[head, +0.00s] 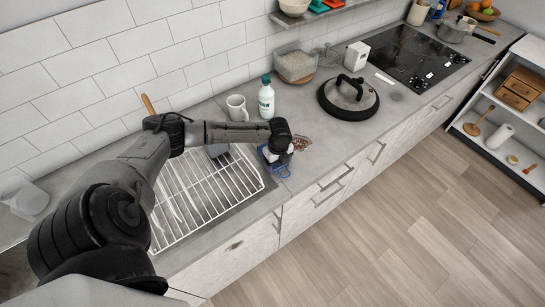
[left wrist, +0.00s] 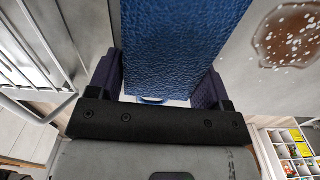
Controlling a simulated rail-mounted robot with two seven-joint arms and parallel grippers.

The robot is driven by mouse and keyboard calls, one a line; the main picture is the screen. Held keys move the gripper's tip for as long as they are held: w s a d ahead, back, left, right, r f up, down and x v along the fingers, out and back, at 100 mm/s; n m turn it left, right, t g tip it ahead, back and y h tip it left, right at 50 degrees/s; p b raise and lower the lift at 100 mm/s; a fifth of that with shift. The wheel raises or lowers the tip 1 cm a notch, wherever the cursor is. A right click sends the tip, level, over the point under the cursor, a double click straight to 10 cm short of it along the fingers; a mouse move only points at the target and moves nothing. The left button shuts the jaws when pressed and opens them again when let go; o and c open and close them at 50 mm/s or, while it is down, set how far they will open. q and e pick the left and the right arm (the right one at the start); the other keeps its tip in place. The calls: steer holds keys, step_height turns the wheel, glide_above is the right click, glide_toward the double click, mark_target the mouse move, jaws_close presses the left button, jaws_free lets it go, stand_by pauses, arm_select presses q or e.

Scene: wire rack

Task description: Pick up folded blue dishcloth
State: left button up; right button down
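The folded blue dishcloth (left wrist: 183,45) is a thick textured slab at the top middle of the left wrist view. In the head view only a little blue (head: 263,153) shows beside and under my left gripper (head: 276,158), at the counter's front edge. In the left wrist view my left gripper (left wrist: 160,88) has its two dark purple fingers wide apart, one at each side of the cloth. They lie close against its edges, but I cannot tell whether they press on it. My right gripper is not in view.
A white wire rack (head: 205,195) lies just left of the gripper. A brown speckled patch (head: 300,143) is on the counter to the right. A soap bottle (head: 266,98) and a white mug (head: 237,107) stand behind.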

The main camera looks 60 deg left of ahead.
arm_select(q)
steer(key=c, duration=0.5)
steer(key=shift+r, duration=0.45)
steer(key=r, duration=0.3)
steer(key=shift+w+d+r, duration=0.15)
steer(key=shift+d+r, duration=0.15)
steer(key=shift+r, duration=0.05)
steer(key=w+d+r, duration=0.1)
steer(key=d+r, duration=0.1)
steer(key=d, duration=0.1)
steer(key=w+d+r, duration=0.1)
steer(key=d+r, duration=0.1)
steer(key=d, duration=0.2)
steer(key=w+d+r, duration=0.1)
steer(key=d+r, duration=0.1)
steer(key=d, duration=0.1)
steer(key=shift+d+r, duration=0.2)
steer(key=shift+d, duration=0.1)
